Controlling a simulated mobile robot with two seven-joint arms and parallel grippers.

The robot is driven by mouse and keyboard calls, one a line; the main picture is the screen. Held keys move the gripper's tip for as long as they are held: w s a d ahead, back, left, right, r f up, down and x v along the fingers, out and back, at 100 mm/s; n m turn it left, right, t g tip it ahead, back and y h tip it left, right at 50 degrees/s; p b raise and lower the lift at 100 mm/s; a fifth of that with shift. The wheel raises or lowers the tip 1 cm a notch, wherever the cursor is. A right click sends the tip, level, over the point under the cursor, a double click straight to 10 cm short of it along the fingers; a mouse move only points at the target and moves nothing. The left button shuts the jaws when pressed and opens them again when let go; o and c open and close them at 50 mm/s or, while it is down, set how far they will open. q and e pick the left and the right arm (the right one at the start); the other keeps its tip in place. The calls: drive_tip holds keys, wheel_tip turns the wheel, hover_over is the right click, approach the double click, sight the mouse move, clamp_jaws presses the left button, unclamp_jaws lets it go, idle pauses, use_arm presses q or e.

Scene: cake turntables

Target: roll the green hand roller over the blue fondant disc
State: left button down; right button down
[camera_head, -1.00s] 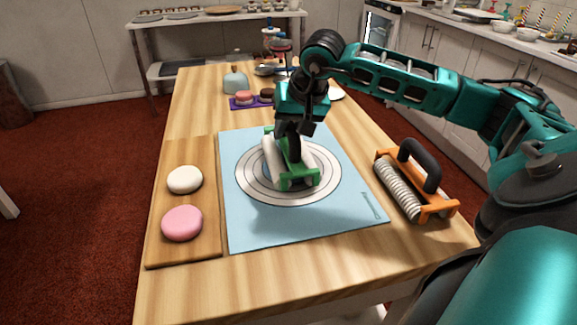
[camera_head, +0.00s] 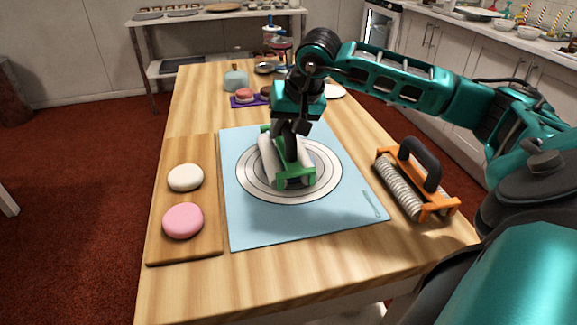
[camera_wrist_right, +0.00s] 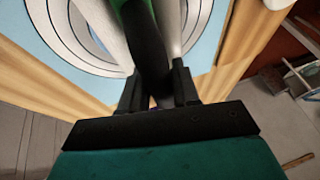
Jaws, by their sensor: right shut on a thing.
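The green hand roller (camera_head: 295,178), with a green frame and white rollers, is over the ringed circle of the light blue mat (camera_head: 270,222). My right gripper (camera_head: 288,138) is shut on its black handle from above. The right wrist view shows the fingers (camera_wrist_right: 157,92) closed around that handle, with part of the roller (camera_wrist_right: 120,15) beyond. I cannot tell whether the roller touches anything below. My left gripper is not in view.
An orange-framed roller (camera_head: 412,185) with a black handle stands right of the mat. A wooden board (camera_head: 165,205) on the left holds a white disc (camera_head: 185,178) and a pink disc (camera_head: 183,221). Farther back are a purple tray (camera_head: 240,101) and a pale blue block (camera_head: 236,82).

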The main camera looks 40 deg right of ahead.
drive_tip(key=shift+s+d+f, duration=0.25)
drive_tip(key=shift+s+f, duration=0.1)
drive_tip(key=shift+f, duration=0.25)
drive_tip(key=shift+r, duration=0.3)
drive_tip(key=shift+w+d+r+p, duration=0.1)
drive_tip(key=shift+w+r+p, duration=0.05)
drive_tip(key=shift+r+p, duration=2.45)
drive_tip(key=shift+r, duration=0.55)
